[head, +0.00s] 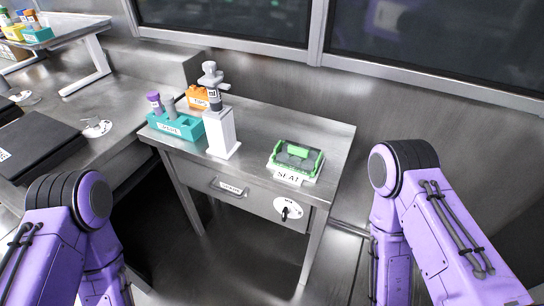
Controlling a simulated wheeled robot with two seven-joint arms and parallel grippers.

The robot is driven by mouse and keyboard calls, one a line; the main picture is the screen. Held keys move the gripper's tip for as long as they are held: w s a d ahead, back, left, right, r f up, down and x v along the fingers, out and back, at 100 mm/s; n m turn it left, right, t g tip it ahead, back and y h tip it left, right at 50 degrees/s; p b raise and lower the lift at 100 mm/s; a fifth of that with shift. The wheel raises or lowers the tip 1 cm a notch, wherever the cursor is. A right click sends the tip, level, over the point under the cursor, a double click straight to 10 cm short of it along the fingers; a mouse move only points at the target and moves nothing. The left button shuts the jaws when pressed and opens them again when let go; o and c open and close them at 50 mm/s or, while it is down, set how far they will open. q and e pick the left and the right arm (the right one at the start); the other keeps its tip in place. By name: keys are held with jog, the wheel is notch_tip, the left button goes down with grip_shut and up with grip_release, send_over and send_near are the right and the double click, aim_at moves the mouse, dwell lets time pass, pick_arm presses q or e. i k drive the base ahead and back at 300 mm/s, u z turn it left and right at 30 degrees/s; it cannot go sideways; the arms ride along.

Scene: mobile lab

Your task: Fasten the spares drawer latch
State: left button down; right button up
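The drawer (247,197) is in the front of the metal table at centre and looks shut. It has a bar handle with a small white label (231,188), whose text is too small to read surely. The latch is a black lever (286,213) on a round white plate (293,207) at the drawer's right end. The lever points downward and slightly left; marks on the plate are too small to read. My purple arms come in at the lower left and lower right. Both grippers are out of view, below the picture edge, and neither arm touches the drawer or latch.
A dark flat case (38,143) lies on the left bench. Space before the drawer looks free.

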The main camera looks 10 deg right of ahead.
aim_at(287, 210)
jog(key=k, duration=0.5)
jog(key=u, duration=1.9)
jog(key=i, duration=0.95)
jog(key=z, duration=1.95)
